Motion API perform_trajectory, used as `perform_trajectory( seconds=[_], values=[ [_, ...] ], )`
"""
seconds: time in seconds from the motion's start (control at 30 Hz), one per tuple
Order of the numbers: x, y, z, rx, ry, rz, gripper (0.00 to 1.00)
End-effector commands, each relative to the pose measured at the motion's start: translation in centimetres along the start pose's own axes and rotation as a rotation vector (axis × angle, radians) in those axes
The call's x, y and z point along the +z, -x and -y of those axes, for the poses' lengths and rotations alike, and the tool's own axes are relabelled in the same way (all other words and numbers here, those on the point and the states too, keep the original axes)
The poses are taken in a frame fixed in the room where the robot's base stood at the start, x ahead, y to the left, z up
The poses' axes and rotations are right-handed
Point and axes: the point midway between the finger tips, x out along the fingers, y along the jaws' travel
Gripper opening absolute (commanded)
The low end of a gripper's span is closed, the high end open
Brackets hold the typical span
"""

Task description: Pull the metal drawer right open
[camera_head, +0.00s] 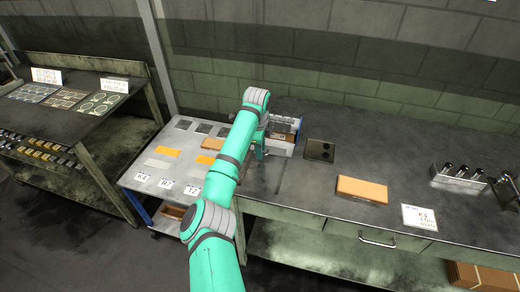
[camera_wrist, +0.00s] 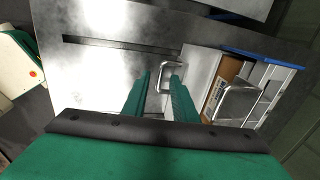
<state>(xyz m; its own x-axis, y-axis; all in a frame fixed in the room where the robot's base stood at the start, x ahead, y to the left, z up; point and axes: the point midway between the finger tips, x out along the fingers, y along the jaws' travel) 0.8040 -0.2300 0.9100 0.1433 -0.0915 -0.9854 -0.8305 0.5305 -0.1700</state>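A small metal drawer unit (camera_head: 283,132) with a blue edge stands at the back of the bench, partly hidden by my arm. In the head view my gripper (camera_head: 260,152) is low in front of the unit.
A labelled tray table (camera_head: 150,165) stands left of the bench (camera_head: 290,185). A dark plate (camera_head: 319,150), an orange block (camera_head: 362,190), a card (camera_head: 419,217) and a rack of cylinders (camera_head: 458,179) lie to the right. A bench drawer (camera_head: 378,241) is below. A wall is behind.

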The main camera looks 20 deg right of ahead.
Motion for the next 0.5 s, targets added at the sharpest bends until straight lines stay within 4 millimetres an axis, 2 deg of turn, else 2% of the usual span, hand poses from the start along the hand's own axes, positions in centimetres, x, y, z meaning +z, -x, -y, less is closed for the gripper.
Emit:
perform_trajectory(
  seconds=[0.03,0.13,0.5],
  values=[
    [0.00,0.02,0.00,0.000,0.000,0.000,0.23],
    [0.01,0.03,0.00,0.000,0.000,0.000,0.00],
    [0.02,0.06,0.01,0.000,0.000,0.000,0.00]
  ],
)
